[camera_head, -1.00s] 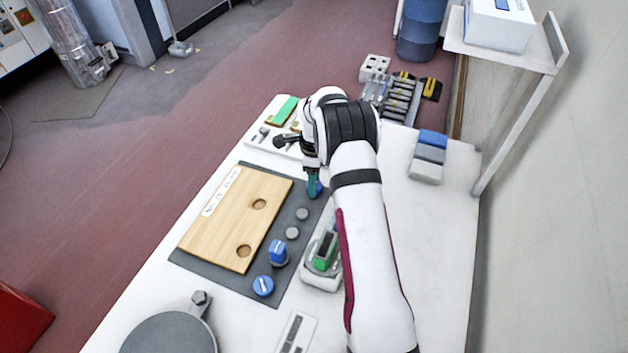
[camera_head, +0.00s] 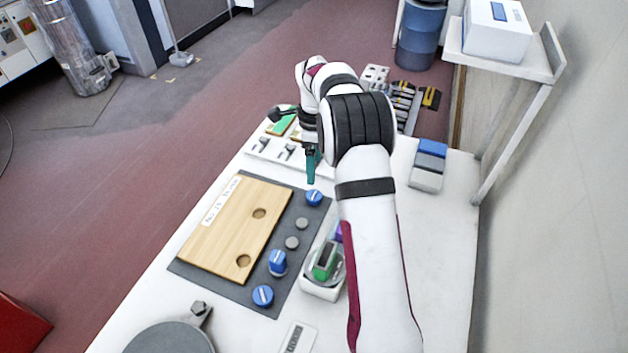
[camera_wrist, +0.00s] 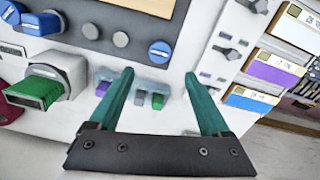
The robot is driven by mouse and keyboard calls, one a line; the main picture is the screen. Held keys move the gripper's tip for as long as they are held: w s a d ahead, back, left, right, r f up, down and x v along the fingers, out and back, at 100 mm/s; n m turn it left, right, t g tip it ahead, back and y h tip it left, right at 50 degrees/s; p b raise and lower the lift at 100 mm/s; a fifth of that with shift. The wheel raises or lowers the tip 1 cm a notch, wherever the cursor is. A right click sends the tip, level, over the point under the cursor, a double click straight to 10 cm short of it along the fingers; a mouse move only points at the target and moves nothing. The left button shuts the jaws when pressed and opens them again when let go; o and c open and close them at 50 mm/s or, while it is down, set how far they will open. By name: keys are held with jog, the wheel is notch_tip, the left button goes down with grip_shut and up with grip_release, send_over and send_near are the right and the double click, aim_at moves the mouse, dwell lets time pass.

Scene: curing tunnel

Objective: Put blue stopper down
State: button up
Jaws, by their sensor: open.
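A blue stopper (camera_head: 313,198) stands on the far right corner of the dark grey mat (camera_head: 216,283); it also shows in the wrist view (camera_wrist: 160,52). My gripper (camera_head: 311,180) is open and empty, above and just beyond that stopper, with its teal fingers (camera_wrist: 158,85) apart. Two more blue stoppers, a taller one (camera_head: 277,262) and a low one (camera_head: 263,296), stand near the front of the mat. Two grey discs (camera_head: 302,223) lie between them and the far stopper. A wooden board (camera_head: 215,240) with two round holes lies on the mat.
A white device with a green block (camera_head: 325,262) stands right of the mat. A white panel with small levers (camera_head: 265,148) lies at the far edge. Blue and grey blocks (camera_head: 429,165) sit right of my arm.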

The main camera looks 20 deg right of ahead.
jog(key=s+a+r+n+y, duration=0.1)
jog(key=s+a+r+n, duration=0.45)
jog(key=s, duration=0.25)
jog(key=s+a+r+n, duration=0.45)
jog(key=s+r, duration=0.25)
jog(key=s, duration=0.2)
jog(key=s+a+f+n, duration=0.1)
jog(key=s+a+n, duration=0.2)
jog(key=s, duration=0.6)
jog(key=s+a+f+n, duration=0.2)
jog(key=s+n, duration=0.4)
jog(key=s, duration=0.4)
jog(key=shift+a+y, duration=0.4)
jog(key=shift+a, duration=0.1)
